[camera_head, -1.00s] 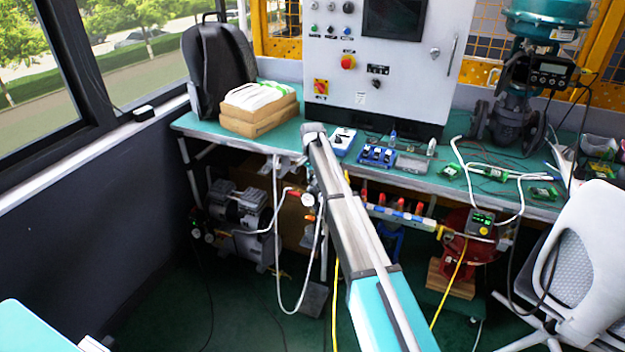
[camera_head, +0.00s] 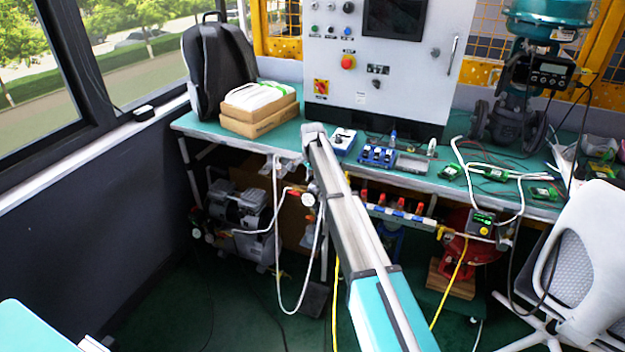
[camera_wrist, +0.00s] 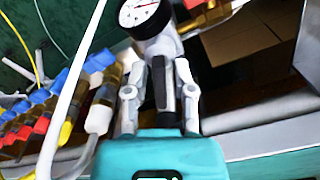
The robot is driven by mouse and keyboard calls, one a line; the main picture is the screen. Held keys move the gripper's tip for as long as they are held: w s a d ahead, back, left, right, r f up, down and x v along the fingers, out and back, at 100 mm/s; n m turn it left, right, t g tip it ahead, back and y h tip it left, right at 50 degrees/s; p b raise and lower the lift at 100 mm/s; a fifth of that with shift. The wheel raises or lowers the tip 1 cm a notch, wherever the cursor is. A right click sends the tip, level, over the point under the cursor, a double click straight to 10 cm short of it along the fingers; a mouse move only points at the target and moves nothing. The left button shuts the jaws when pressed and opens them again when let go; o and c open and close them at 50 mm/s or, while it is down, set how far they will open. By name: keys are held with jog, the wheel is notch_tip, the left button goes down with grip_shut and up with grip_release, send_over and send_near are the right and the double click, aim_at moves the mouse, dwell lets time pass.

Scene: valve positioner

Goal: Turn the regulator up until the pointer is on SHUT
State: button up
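The regulator (camera_wrist: 165,48) is a pale grey body at the top middle of the wrist view, with a round white gauge (camera_wrist: 140,12) cut off by the top edge. My gripper (camera_wrist: 170,78) reaches up to it, with one finger on each side of a dark part below the body. I cannot tell whether the fingers press on it. In the head view my arm hides most of my gripper and the regulator; a small gauge (camera_head: 308,200) shows beside the arm's end. The teal valve (camera_head: 515,85) stands at the back right. I cannot make out a SHUT mark or its pointer.
Several red and blue valves on a manifold (camera_wrist: 35,110) lie left of my gripper. A white hose (camera_wrist: 78,85) passes close on that side. The green bench (camera_head: 185,122) with a grey control cabinet (camera_head: 410,75) is above. A white chair (camera_head: 590,260) stands at the right.

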aim_at(313, 176)
jog(key=shift+o, duration=0.2)
jog(key=shift+n, duration=0.3)
jog(key=shift+n, duration=2.5)
jog(key=n, duration=0.5)
jog(key=shift+n, duration=0.3)
notch_tip(313, 176, up, 14)
jog(key=p, duration=1.4)
jog(key=s+d, duration=0.7)
jog(key=s, duration=0.3)
jog(key=s+d+r+m+p, duration=0.1)
jog(key=s+d, duration=0.6)
jog(key=s, duration=0.4)
jog(key=shift+s+d+r, duration=0.2)
